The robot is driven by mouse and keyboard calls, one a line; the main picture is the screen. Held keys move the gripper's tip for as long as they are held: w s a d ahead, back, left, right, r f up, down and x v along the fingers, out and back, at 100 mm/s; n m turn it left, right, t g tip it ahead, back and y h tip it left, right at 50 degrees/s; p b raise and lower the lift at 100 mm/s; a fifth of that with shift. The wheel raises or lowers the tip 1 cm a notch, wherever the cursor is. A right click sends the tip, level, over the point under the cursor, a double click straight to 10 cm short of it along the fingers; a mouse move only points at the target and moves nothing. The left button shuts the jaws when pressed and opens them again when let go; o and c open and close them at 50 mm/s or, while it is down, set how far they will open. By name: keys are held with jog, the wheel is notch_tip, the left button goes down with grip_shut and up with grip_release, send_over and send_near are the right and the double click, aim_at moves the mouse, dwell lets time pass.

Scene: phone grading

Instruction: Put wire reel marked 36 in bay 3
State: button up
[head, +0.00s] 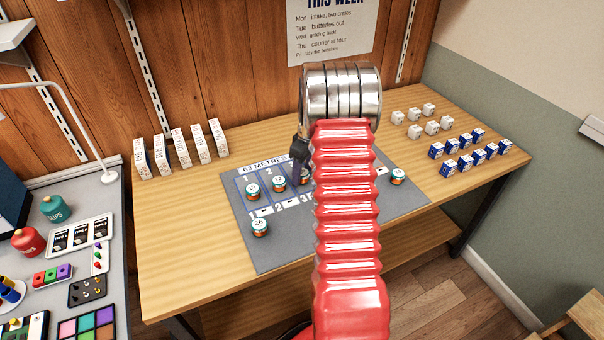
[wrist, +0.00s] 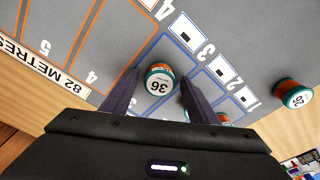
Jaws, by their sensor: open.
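The wire reel marked 36 (wrist: 158,82) has a white top and an orange and green body. In the wrist view it appears to stand upright inside the blue-lined bay 3 (wrist: 187,62) of the grey mat. My gripper (wrist: 161,80) is open, one dark finger on each side of the reel; I cannot tell whether either touches it. In the head view my gripper (head: 299,160) is low over the 63 METRES row, with the reel (head: 305,178) partly hidden behind it and my red arm.
Similar reels stand in bay 1 (head: 252,188) and bay 2 (head: 278,182). A reel marked 26 (head: 260,228) stands at the mat's front left, and another reel (head: 398,176) at its right. White boxes (head: 414,131) and blue boxes (head: 465,162) are farther right.

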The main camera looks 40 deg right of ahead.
notch_tip(320, 180, up, 11)
jog(key=s, duration=0.1)
jog(key=shift+s+d, duration=0.15)
jog(key=shift+d, duration=0.05)
dwell(0.5)
jog(key=s+a+r+m+t+h, duration=0.1)
jog(key=s+a+r, duration=0.2)
jog(key=a+r, duration=0.6)
jog(key=s+a+r+t, duration=0.1)
jog(key=s+a+r, duration=0.3)
jog(key=a, duration=0.9)
jog(key=s+a+r+m+t, duration=0.1)
jog(key=s+a+m+t, duration=0.1)
jog(key=s+a, duration=1.4)
jog(key=shift+s+r+y, duration=0.15)
jog(key=shift+y, duration=0.15)
